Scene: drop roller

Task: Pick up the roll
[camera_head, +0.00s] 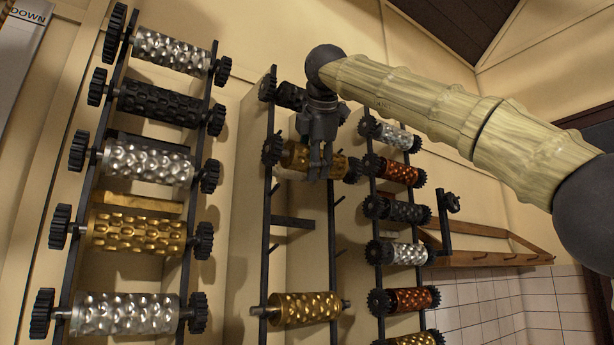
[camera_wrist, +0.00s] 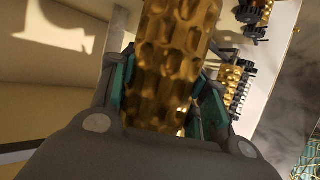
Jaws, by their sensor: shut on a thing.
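A gold, dimpled roll (camera_head: 300,158) with dark toothed wheels at its ends sits at the upper part of the middle rack (camera_head: 267,215). My gripper (camera_head: 319,176) reaches it from above and is shut around its middle. In the wrist view the gold roll (camera_wrist: 168,70) runs between my gripper's two fingers (camera_wrist: 160,105), which touch it on both sides. I cannot tell whether the roll still rests on the rack's pegs.
The left rack (camera_head: 195,230) and the right rack (camera_head: 370,190) hold several silver, black, gold and copper rolls close by. Another gold roll (camera_head: 304,308) hangs lower on the middle rack, with empty pegs between. A wooden shelf (camera_head: 485,245) is at the right.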

